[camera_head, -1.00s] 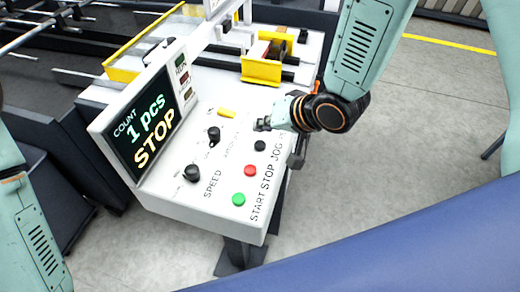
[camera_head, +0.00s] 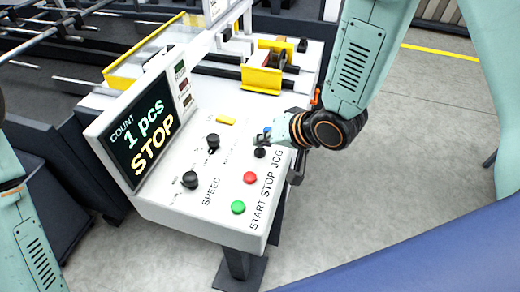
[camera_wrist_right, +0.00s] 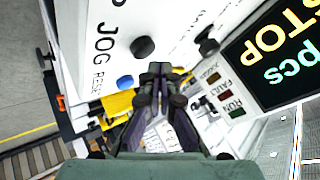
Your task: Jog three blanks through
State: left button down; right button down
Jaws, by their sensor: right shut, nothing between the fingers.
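The control panel (camera_head: 178,212) carries a black JOG button (camera_head: 260,152), a red STOP button (camera_head: 250,177) and a green START button (camera_head: 238,206). Its screen (camera_head: 140,130) reads "COUNT 1 pcs STOP". My right gripper (camera_head: 262,140) is shut and empty, with its tips just beyond the JOG button; I cannot tell whether they touch the panel. In the right wrist view the shut fingers (camera_wrist_right: 160,70) show beside the black JOG button (camera_wrist_right: 143,47) and a blue button (camera_wrist_right: 125,81). My left gripper is out of view. I make out no blanks.
Two black knobs (camera_head: 190,180) (camera_head: 213,142) stand up from the panel left of the buttons. Yellow machine parts (camera_head: 262,80) lie behind the panel. The grey floor (camera_head: 400,160) right of the panel is clear.

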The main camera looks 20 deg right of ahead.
aim_at(263, 153)
jog(key=shift+f, duration=0.1)
dwell(0.7)
jog(key=shift+w+f, duration=0.1)
jog(key=shift+f, duration=0.25)
jog(key=shift+f+b, duration=0.3)
jog(key=shift+f, duration=0.15)
dwell(0.8)
jog(key=shift+r, duration=0.1)
jog(key=shift+r+p, duration=0.8)
jog(key=shift+p, duration=0.2)
notch_tip(263, 153, up, 5)
jog(key=p, duration=0.5)
jog(key=shift+r, duration=0.1)
dwell(1.7)
